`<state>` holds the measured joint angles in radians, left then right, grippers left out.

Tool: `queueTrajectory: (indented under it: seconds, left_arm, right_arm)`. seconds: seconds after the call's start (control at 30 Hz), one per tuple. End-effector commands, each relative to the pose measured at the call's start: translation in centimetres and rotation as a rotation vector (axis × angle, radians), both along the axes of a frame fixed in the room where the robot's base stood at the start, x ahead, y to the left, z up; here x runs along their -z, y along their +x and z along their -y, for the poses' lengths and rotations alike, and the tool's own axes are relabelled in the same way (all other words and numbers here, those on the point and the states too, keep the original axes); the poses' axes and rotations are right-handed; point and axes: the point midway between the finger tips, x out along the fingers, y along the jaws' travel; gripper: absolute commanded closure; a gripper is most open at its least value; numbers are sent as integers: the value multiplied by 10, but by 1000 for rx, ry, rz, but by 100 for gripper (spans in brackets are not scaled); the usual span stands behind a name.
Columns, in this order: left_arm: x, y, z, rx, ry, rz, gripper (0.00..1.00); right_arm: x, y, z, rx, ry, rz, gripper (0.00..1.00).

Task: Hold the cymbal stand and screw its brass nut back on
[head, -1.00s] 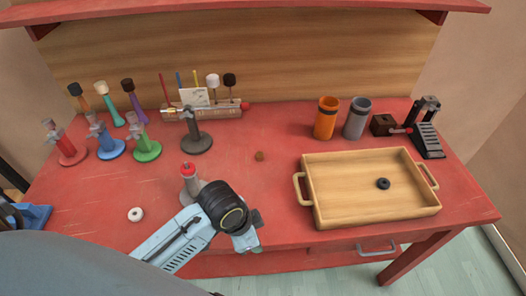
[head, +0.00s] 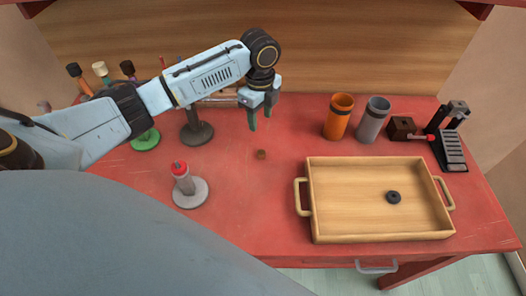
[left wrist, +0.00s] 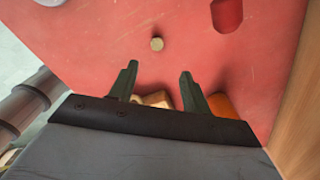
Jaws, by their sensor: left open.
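A short grey stand (head: 185,184) with a red top and a round pale base stands upright at the left front of the table; I take it for the cymbal stand. A small brown nut-like piece (head: 261,154) lies alone on the red tabletop. In the left wrist view a small tan round piece (left wrist: 157,43), apparently the same one, lies beyond the fingertips. My left gripper (head: 260,117) is open and empty, above and behind this piece, fingers pointing down. Its two dark fingers (left wrist: 158,72) are apart in the left wrist view. My right gripper is not in view.
A wooden tray (head: 309,226) holding a black ring (head: 394,197) stands at the right. An orange cup (head: 338,118) and a grey cup (head: 374,121) stand behind it. A dark stand (head: 197,134) is behind my left arm, among other stands and mallets.

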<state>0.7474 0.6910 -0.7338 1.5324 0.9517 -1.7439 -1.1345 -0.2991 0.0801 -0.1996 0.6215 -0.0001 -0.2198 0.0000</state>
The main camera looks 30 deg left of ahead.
Motion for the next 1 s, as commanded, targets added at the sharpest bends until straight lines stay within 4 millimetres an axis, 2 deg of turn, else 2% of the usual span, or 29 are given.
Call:
queueTrajectory:
  seconds: [0.23, 0.5, 0.63, 0.77, 1.0]
  left_arm:
    - [7, 0, 1, -2, -1, -1, 52]
    - [57, -1, 1, -3, -1, -2, 52]
    - [75, -1, 1, -3, -1, 0, 52]
    - [82, -1, 1, -2, 0, 1, 52]
    - [82, 0, 1, -2, 0, 2, 52]
  right_arm:
    - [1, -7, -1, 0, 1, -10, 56]
    - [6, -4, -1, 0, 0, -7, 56]
    - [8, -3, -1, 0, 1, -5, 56]
    - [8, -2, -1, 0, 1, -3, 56]
    - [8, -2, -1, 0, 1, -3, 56]
